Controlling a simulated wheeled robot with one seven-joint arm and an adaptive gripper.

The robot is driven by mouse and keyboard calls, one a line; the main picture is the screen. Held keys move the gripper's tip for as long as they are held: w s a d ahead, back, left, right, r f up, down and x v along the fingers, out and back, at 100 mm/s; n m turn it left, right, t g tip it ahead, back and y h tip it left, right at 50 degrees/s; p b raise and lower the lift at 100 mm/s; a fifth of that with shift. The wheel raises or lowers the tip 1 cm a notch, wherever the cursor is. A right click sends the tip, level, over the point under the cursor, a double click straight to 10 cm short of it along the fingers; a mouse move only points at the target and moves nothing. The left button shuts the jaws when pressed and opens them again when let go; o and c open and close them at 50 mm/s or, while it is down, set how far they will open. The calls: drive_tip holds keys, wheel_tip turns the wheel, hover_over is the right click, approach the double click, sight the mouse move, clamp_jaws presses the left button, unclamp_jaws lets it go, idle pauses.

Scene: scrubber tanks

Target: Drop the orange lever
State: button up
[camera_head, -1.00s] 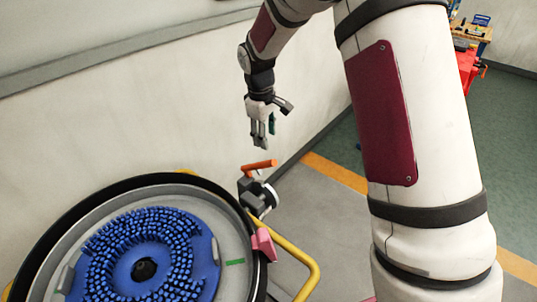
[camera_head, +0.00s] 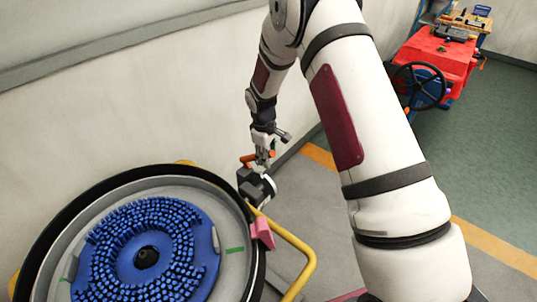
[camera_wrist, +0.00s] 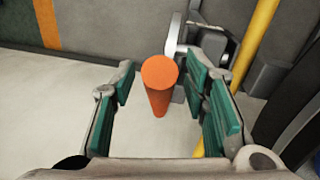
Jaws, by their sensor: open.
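The orange lever (camera_wrist: 160,85) shows end-on in the wrist view, between the two green-padded fingers of my gripper (camera_wrist: 165,100). The fingers are apart, with a gap on each side of the lever, and they do not appear to touch it. In the head view the lever (camera_head: 249,158) sits on top of a dark valve-like fitting (camera_head: 256,185) beside the round tank. My gripper (camera_head: 263,160) is right at the lever there and partly hides it.
The round tank with a blue brush disc (camera_head: 205,245) stands at the lower left. A yellow rail (camera_head: 300,250) and a pink part (camera_head: 263,232) are at its right side. A pale wall runs behind. A red machine with a black wheel (camera_head: 418,86) stands far right.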

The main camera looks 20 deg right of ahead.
clamp_jaws()
drive_tip(key=shift+s+d, duration=0.1)
drive_tip(key=shift+s+d+f+t+p, duration=0.2)
drive_tip(key=shift+s+f+t+p, duration=0.15)
drive_tip(key=shift+p, duration=0.1)
drive_tip(key=s+d+f+t+y+p, duration=0.2)
drive_tip(key=f+t, duration=0.4)
drive_tip(key=f, duration=0.3)
drive_tip(key=shift+s+d+m+y+p, duration=0.3)
drive_tip(key=shift+s+y+p, duration=0.25)
drive_tip(key=shift+s+y, duration=0.5)
drive_tip(key=shift+w, duration=0.1)
